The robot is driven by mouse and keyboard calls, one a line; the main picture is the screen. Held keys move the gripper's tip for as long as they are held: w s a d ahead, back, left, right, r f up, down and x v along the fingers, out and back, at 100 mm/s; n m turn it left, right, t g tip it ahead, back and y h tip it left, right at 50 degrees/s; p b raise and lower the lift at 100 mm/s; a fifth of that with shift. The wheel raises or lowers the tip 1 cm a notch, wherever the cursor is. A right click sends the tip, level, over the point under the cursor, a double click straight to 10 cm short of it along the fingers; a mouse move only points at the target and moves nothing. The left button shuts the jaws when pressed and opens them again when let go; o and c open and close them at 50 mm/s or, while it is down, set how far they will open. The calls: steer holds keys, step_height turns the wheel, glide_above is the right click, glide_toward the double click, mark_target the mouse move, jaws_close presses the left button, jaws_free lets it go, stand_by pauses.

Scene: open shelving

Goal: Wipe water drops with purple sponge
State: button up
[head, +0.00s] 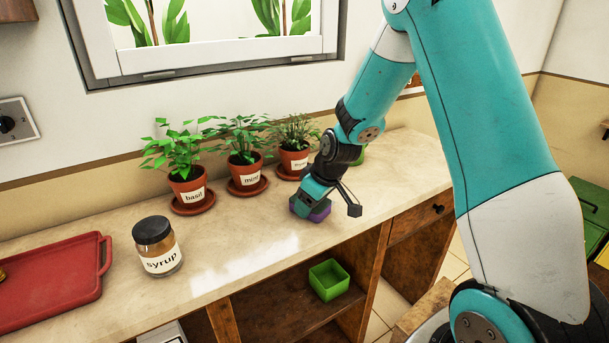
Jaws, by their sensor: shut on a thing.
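My gripper (318,200) is low over the counter (237,232), in front of the potted plants. No water drops can be made out clearly. A bright glare on the counter to the left of the gripper makes the surface there hard to read.
Pots labelled basil (188,188) and mint (246,174) and a third pot (293,161) stand along the back. A syrup jar (158,247) and a red tray (55,285) are at left. A green box (329,280) sits on the shelf below. Counter between jar and gripper is clear.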

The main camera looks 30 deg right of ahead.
steer(key=shift+a, duration=0.5)
step_height(320, 180, up, 8)
steer(key=p, duration=0.6)
steer(key=shift+d+f, duration=0.1)
